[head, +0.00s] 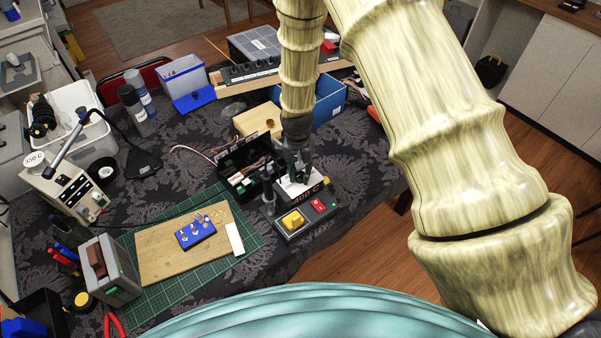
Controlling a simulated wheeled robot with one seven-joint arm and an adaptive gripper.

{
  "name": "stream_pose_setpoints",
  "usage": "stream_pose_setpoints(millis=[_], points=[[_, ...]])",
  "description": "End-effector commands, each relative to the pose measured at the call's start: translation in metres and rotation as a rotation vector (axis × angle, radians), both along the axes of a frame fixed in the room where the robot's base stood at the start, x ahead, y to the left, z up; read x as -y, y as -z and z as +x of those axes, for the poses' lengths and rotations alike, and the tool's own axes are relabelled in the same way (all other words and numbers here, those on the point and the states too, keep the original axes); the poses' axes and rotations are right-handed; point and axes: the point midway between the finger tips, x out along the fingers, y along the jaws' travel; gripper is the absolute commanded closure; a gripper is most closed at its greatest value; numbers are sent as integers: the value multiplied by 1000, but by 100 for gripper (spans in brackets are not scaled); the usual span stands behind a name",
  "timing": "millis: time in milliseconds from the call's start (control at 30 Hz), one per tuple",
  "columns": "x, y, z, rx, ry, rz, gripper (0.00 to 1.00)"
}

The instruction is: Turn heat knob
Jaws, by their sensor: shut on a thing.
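A dark heat station (300,226) stands on the cloth-covered table, with a "400 C" marking (307,192), a red switch (318,204) and a yellow block-like part (292,221) on it. My gripper (295,173) points down at the back of this station. It is shut on a small part there, which looks to be the heat knob; the fingers hide most of it, so its turn angle cannot be told. The yellow part is in front of the gripper and apart from it.
An open black box (243,160) with wires sits close left of the gripper. A wooden board (165,250) with a blue circuit piece (195,232) lies on a green mat (140,298). Another station (70,195) marked "350 C" stands at left. A blue bin (328,103) is behind.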

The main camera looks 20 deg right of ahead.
Motion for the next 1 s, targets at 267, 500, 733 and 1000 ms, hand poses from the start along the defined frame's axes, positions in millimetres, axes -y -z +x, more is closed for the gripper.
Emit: stream_pose_setpoints(millis=[267, 500, 733, 1000], points=[[0, 2, 0, 1, -211, 0, 96], [0, 1, 0, 2, -441, 0, 96], [0, 1, 0, 2, -648, 0, 96], [0, 0, 0, 1, -835, 0, 96]])
